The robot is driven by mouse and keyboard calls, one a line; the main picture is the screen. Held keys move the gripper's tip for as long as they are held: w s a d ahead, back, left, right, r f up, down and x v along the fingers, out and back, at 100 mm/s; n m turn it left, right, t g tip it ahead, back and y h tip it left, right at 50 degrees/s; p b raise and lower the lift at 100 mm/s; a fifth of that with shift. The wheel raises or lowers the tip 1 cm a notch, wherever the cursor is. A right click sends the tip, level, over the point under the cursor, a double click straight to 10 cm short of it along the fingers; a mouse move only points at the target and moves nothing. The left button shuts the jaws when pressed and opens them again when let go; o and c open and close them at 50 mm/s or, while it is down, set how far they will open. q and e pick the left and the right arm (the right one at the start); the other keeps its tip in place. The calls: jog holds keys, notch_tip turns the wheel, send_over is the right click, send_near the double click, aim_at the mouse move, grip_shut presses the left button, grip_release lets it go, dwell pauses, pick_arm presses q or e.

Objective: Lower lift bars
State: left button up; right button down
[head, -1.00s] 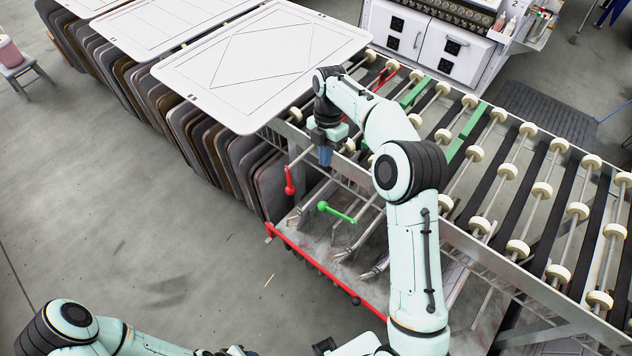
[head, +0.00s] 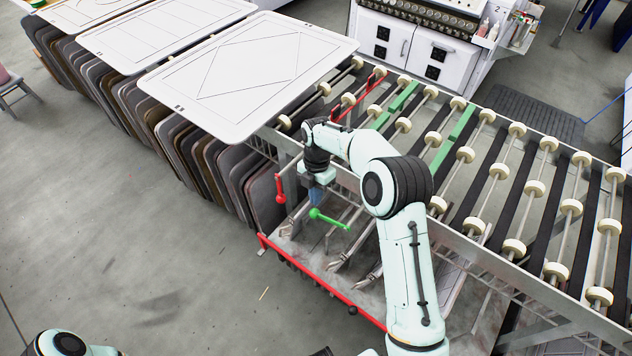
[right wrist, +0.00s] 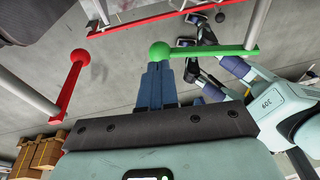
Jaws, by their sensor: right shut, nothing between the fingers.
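A green lever (head: 330,219) with a round knob sticks out from the side of the roller frame. A red lever (head: 280,186) with a knob hangs to its left; both show in the right wrist view, green (right wrist: 222,50) and red (right wrist: 70,82). My right gripper (head: 317,194) is at the green knob. In the right wrist view its blue fingers (right wrist: 158,72) are together, empty, with their tips at the knob; contact is unclear. A red bar (head: 357,100) and green bars (head: 396,105) (head: 453,137) lie between the rollers.
White pallets (head: 255,75) sit at the left end of the roller table (head: 500,190), above a row of upright boards (head: 190,150). A red rail (head: 325,285) edges the lower shelf. A white cabinet (head: 413,50) stands behind.

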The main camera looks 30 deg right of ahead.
jog(key=shift+x, duration=1.35)
